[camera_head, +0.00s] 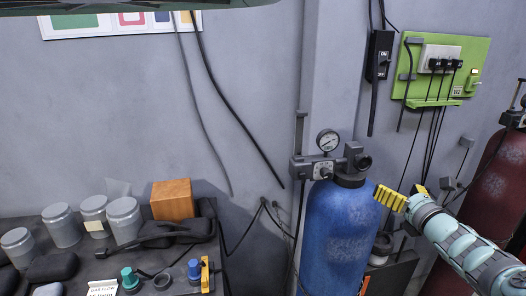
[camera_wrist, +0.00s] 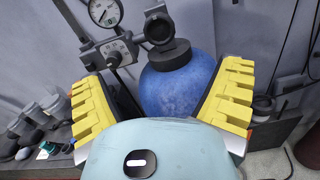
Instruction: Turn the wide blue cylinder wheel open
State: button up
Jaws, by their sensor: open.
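The wide blue cylinder (camera_head: 338,240) stands upright right of centre in the head view. It also fills the middle of the wrist view (camera_wrist: 178,92). A dark valve assembly with a round gauge (camera_head: 328,141) sits on its top. A dark round piece (camera_head: 364,162), which looks like the wheel, is at the right of the valve. It shows as a ring in the wrist view (camera_wrist: 158,29). My gripper (camera_head: 400,193) is open and empty, with yellow ridged fingers, to the right of the cylinder's shoulder. In the wrist view its fingers (camera_wrist: 165,74) spread to either side of the cylinder, below the ring.
A dark bench (camera_head: 50,233) with grey jars and an orange-brown block (camera_head: 173,199) is at left. A green panel (camera_head: 448,66) with hanging cables is at upper right. A dark red cylinder (camera_head: 492,190) stands at far right, behind my arm.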

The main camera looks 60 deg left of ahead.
jog(key=b, duration=0.7)
send_near(364, 165)
jog(key=x, duration=0.3)
jog(key=shift+w+a+r, duration=0.2)
jog(key=shift+a, duration=0.3)
jog(key=shift+p+x, duration=0.4)
jog(key=shift+x, duration=0.7)
jog(key=shift+w+a+f, duration=0.1)
jog(key=shift+w+a, duration=0.25)
jog(key=shift+a, duration=0.3)
jog(key=shift+w+a, duration=0.2)
jog(key=shift+a, duration=0.35)
jog(key=shift+b+x, duration=0.65)
jog(key=shift+x, duration=0.1)
jog(key=shift+w+a+r, duration=0.2)
jog(key=shift+w+a, duration=0.1)
jog(key=shift+a, duration=0.25)
